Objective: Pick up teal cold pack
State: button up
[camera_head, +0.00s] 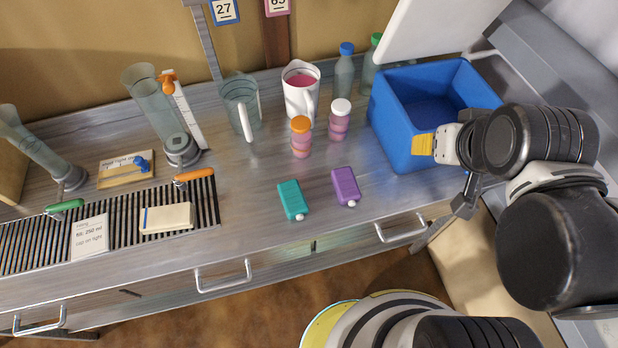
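The teal cold pack (292,198) lies flat on the grey metal counter near its front edge, with a small white cap at its near end. A purple pack (344,184) of similar shape lies just to its right, apart from it. My gripper (440,225) is at the right, by the counter's front edge beside the blue bin, well to the right of both packs. Its fingers point down and left and show nearly side-on, so their opening is unclear. I see nothing held in it.
A blue bin (391,130) with a raised white lid (432,28) stands at the right. An orange-lidded jar (301,138), a white-lidded jar (339,120) and jugs stand behind the packs. A black drain grate (120,228) is at the left. Counter around the packs is clear.

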aim_at(294, 200)
jog(key=k+j+u, duration=0.3)
jog(key=k+j, duration=0.45)
jog(key=k+j+u, duration=0.3)
jog(key=k+j, duration=0.5)
jog(key=j, duration=0.15)
